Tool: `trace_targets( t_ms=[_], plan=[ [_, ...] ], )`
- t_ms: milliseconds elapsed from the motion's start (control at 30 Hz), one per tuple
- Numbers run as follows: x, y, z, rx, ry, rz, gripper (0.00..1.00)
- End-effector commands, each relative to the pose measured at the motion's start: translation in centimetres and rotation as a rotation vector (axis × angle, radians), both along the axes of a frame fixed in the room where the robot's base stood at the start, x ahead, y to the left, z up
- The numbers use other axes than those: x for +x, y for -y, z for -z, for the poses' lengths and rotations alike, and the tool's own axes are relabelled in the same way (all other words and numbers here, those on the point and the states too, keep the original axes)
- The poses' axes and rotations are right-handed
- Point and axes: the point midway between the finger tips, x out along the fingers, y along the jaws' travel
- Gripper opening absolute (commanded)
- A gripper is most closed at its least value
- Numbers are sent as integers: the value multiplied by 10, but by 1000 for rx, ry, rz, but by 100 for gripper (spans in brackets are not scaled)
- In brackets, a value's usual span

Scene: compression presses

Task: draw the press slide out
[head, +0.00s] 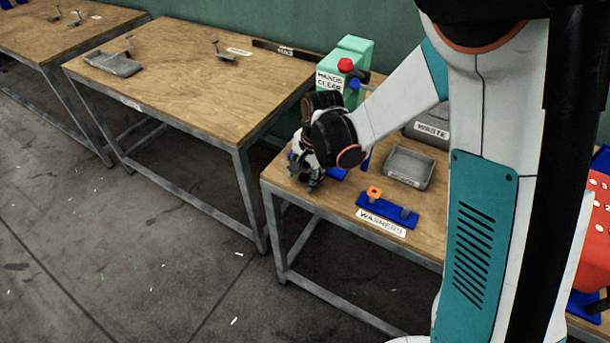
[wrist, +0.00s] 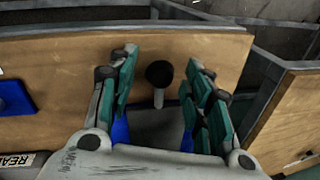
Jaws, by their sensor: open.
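The press (head: 354,55) is mint green with a red button on top and a "HANDS CLEAR" sign; it stands at the back of the near table. Its blue base (wrist: 121,130) shows beneath my gripper in the wrist view. The slide (wrist: 158,130) is a grey plate there, with a short stem and a round black knob (wrist: 159,74). My gripper (head: 304,178) is open in front of the press, over the table's left edge. In the wrist view the fingers (wrist: 161,78) stand on both sides of the knob, with gaps on each side. My arm hides much of the press in the head view.
A grey tray (head: 408,168) and a blue peg stand (head: 387,209) with an orange piece lie to the right, by a "WASHERS" label (head: 381,222). A grey "WASTE" bin (head: 431,128) stands behind. A gap separates the second table (head: 190,85).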

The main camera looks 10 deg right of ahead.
Motion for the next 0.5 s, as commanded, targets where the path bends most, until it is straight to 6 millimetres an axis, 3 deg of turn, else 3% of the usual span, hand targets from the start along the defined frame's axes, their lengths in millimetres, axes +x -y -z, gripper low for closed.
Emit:
trace_targets(
  t_ms=[233, 433, 500],
  plan=[
    [0, 0, 0, 0, 0, 0, 46],
    [0, 0, 0, 0, 0, 0, 0],
    [0, 0, 0, 0, 0, 0, 0]
  ],
)
